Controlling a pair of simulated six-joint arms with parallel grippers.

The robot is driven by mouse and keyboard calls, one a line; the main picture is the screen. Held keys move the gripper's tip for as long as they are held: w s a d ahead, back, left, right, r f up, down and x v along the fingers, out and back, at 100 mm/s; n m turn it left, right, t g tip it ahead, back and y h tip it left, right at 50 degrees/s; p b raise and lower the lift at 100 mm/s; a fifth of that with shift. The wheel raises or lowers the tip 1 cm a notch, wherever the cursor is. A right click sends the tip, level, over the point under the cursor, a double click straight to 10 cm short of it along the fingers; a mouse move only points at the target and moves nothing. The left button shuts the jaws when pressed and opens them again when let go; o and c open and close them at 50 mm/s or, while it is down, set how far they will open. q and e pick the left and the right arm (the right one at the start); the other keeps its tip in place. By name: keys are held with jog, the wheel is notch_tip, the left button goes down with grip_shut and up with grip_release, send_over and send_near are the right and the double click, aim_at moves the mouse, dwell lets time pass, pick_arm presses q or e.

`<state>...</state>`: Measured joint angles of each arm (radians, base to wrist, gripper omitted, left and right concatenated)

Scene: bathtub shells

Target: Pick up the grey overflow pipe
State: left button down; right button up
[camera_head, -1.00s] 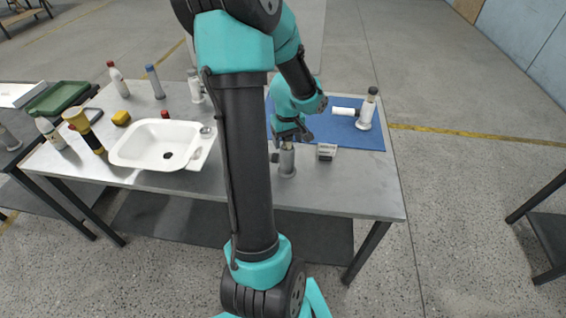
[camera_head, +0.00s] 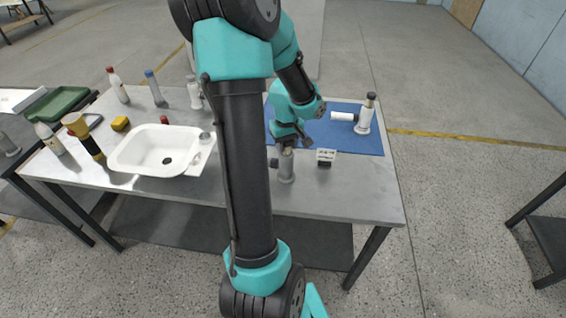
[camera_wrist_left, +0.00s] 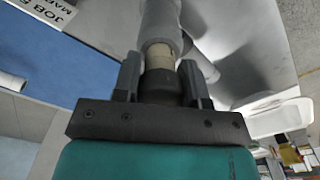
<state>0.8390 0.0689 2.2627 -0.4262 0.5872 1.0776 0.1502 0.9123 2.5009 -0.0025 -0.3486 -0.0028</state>
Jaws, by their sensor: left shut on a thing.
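The grey overflow pipe (camera_head: 286,168) stands upright on the steel table, with a side stub on its left. My left gripper (camera_head: 288,140) is at its top end, fingers pointing down. In the left wrist view the gripper (camera_wrist_left: 161,80) is shut on the dark collar at the pipe's end. A cream band and the grey pipe body (camera_wrist_left: 161,20) show beyond the fingers. Whether the pipe's foot touches the table cannot be told. My right gripper is not in view.
A white tub shell (camera_head: 150,148) lies at the table's left, with several bottles behind it. A blue mat (camera_head: 345,135) holds a white pipe fitting (camera_head: 363,118). The table's front right is clear.

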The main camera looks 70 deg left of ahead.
pick_arm(q)
notch_tip(320, 180, up, 10)
jog(key=shift+r, duration=0.1)
dwell(0.5)
dwell(0.4)
